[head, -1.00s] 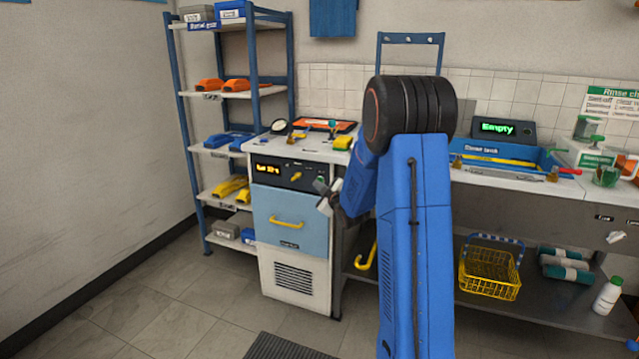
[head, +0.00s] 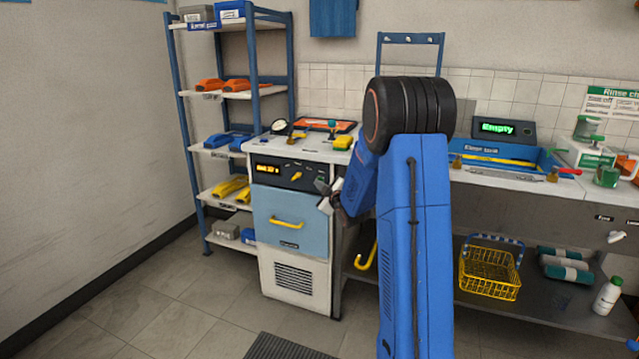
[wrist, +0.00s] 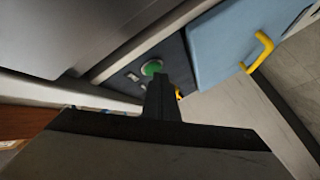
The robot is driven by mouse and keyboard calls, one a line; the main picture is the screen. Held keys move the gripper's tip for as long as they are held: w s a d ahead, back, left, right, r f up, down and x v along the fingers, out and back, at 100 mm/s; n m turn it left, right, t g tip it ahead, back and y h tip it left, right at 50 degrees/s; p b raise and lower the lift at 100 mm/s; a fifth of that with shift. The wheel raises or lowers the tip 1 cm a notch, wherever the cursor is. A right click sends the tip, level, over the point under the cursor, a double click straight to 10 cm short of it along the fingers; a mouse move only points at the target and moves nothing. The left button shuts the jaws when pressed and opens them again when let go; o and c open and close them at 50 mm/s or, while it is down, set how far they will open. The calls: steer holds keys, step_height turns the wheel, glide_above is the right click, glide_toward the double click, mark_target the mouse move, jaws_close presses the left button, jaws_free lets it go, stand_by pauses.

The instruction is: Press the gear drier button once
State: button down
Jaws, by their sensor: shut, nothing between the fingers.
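The gear drier appears to be the white cabinet with a light blue drawer (head: 290,217) and a dark control panel (head: 268,170) bearing a lit display and a yellow knob. In the wrist view, a round green button (wrist: 152,67) shows on the dark panel. My gripper (wrist: 160,78) is shut and empty, its tip beside the green button in that picture. I cannot tell whether it touches. In the head view, my gripper (head: 323,187) is at the right end of the panel, and I cannot make out the green button clearly there.
The drawer's yellow handle (wrist: 258,52) sticks out near the panel. Shelves (head: 222,148) with coloured parts stand left of the drier. A bench with a blue rinse tank (head: 500,158) lies to the right. The tiled floor (head: 165,310) in front is mostly clear.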

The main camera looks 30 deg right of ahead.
steer(key=shift+w+d, duration=0.1)
steer(key=shift+d, duration=0.05)
stand_by(0.6)
steer(key=shift+s+a, duration=0.55)
steer(key=shift+a, duration=0.15)
steer(key=shift+s+a, duration=0.8)
steer(key=shift+a, duration=0.2)
steer(key=shift+s+a, duration=0.75)
steer(key=shift+a, duration=0.25)
